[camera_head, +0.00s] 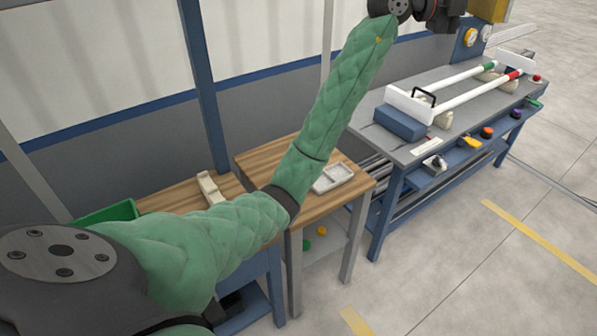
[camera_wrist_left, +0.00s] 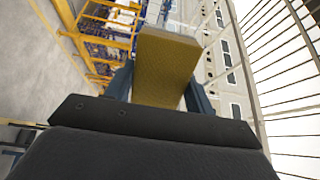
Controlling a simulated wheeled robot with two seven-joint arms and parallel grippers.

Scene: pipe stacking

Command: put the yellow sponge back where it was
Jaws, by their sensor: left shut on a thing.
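The yellow sponge (camera_wrist_left: 168,62) is a block standing between the two blue-grey fingers of my left gripper (camera_wrist_left: 160,92) in the left wrist view. The gripper is shut on it. In the head view my left gripper (camera_head: 464,8) is at the top edge, partly cut off, with the sponge (camera_head: 491,9) beyond it. My right gripper is not in either view.
A grey-topped bench (camera_head: 462,120) carries two white pipes on supports, a blue block (camera_head: 400,122) and a white holder. A wooden table (camera_head: 318,202) bears a white tray (camera_head: 333,177). A green bin (camera_head: 108,214) is at left. Open floor lies at right.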

